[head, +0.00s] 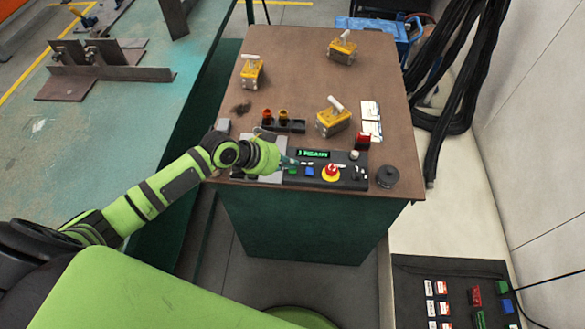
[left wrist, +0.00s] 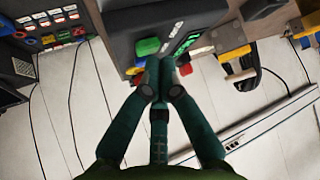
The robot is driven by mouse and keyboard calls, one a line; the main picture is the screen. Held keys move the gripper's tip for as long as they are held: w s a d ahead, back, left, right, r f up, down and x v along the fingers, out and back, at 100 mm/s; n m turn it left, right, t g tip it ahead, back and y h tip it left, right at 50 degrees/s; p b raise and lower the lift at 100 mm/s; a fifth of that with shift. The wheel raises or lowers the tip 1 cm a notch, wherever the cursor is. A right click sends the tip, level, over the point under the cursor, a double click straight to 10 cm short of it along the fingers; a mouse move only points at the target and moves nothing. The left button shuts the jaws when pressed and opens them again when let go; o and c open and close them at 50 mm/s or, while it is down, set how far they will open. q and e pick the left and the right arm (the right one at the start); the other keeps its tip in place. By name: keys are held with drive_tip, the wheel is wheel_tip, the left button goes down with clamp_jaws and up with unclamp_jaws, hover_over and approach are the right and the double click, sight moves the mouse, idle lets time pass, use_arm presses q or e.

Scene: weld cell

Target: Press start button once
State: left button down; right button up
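The control panel (head: 325,170) lies on the near part of a brown-topped bench. It has a lit green display (head: 313,153) that seems to read "READY", a green button (head: 292,171), a blue button (head: 309,171) and a red mushroom knob on yellow (head: 331,171). No start label is readable. In the left wrist view the green button (left wrist: 147,47) shows just beyond my fingertips. My left gripper (left wrist: 160,72) has its fingers together, with nothing seen between them. It also shows at the panel's left end (head: 288,161). I cannot tell whether it touches. My right gripper is out of view.
Several yellow blocks with levers, one of them here (head: 334,116), stand on the bench (head: 295,75). A black knob (head: 386,176) sits right of the panel. A small rack (head: 283,125) stands behind my left gripper. Black cables (head: 460,80) hang at the right.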

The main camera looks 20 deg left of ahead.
sight(289, 170)
use_arm(q)
drive_tip(key=shift+f+b, duration=0.3)
drive_tip(key=shift+f, duration=0.15)
idle(0.6)
idle(0.4)
drive_tip(key=shift+r+p, duration=0.85)
drive_tip(key=shift+r, duration=0.15)
wheel_tip(289, 170, up, 5)
drive_tip(key=p, duration=0.5)
drive_tip(key=shift+f, duration=0.2)
